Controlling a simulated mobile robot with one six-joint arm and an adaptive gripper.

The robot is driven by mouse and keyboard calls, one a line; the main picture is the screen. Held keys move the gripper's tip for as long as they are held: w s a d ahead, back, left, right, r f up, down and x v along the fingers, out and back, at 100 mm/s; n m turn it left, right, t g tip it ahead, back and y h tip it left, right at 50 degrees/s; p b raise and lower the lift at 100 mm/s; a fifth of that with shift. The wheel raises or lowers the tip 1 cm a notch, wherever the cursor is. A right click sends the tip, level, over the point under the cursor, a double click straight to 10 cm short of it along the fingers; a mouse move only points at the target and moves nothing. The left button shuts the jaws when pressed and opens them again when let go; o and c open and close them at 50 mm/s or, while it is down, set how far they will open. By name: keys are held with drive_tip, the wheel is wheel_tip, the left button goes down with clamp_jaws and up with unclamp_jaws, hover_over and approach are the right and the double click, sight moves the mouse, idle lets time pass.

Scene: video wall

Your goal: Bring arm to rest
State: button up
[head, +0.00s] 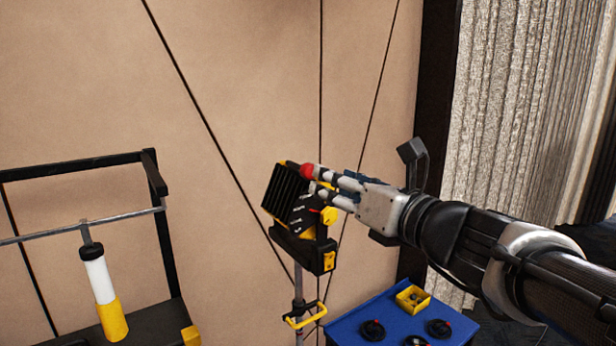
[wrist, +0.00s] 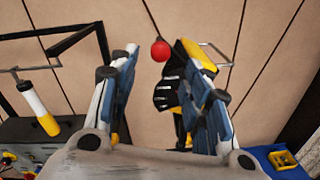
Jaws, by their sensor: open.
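My gripper (head: 325,187) is at the centre right of the head view, reaching in from the right. Its fingers are apart, and the wrist view shows open space between the fingertips (wrist: 172,75). A black and yellow device (head: 290,200) on a thin stand is at the fingertips, partly hidden by them; it also shows in the wrist view (wrist: 165,97). I cannot tell whether the fingers touch the device or the ball.
A blue table (head: 352,322) with black round parts and a yellow tray (head: 412,298) is below my arm. A black frame (head: 165,235) with a white and yellow cylinder (head: 101,282) stands at the left. Grey curtains hang at the right.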

drive_tip(key=shift+v, duration=1.1)
drive_tip(key=shift+w, duration=0.1)
drive_tip(key=s+a+f+n+g+b, duration=0.2)
drive_tip(key=s+f+n+b, duration=0.3)
drive_tip(key=f, duration=0.5)
drive_tip(key=s+a+f+n+g+h+b, duration=0.1)
drive_tip(key=s+f+n+g+b, duration=0.35)
drive_tip(key=f, duration=0.55)
drive_tip(key=s+a+f+n+g+b, duration=0.1)
drive_tip(key=s+a+f+n+b, duration=0.1)
drive_tip(key=s+f+n+b, duration=0.45)
drive_tip(key=s+d+f+n+g+h+b, duration=0.1)
drive_tip(key=s+d+f+n+h+b, duration=0.1)
drive_tip(key=f, duration=0.7)
drive_tip(key=s+d+f+n+g+h+b, duration=0.1)
drive_tip(key=s+d+f+n+h+b, duration=0.2)
drive_tip(key=d+f+n+b, duration=0.3)
drive_tip(key=s+d+f+n+g+h+b, duration=0.1)
drive_tip(key=s+d+f+n+h+b, duration=0.2)
drive_tip(key=f+n, duration=0.5)
wheel_tip(320, 180, down, 6)
drive_tip(key=shift+s+d+r+n+b, duration=0.2)
drive_tip(key=shift+s+d+n+b, duration=0.3)
drive_tip(key=shift+s+b, duration=0.4)
drive_tip(key=shift+o, duration=0.2)
drive_tip(key=shift+d, duration=0.1)
